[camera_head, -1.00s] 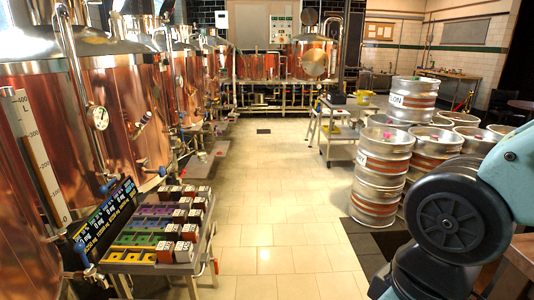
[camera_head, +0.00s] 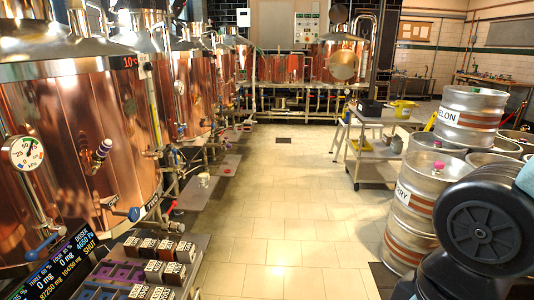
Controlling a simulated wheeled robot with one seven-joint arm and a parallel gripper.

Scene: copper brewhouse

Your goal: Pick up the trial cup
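A small pale cup-like thing (camera_head: 204,180) stands on a low dark ledge beside the copper tanks, left of the aisle. It may be the trial cup, but it is too small to be sure. No other clear cup shows. My gripper is out of view; only dark links of my arm show at the lower right.
A rack of small labelled blocks (camera_head: 157,262) and a tilted display (camera_head: 60,265) are close at lower left. Steel kegs (camera_head: 408,222) stand at right. A grey cart (camera_head: 374,152) stands farther back. The tiled aisle (camera_head: 277,205) is clear.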

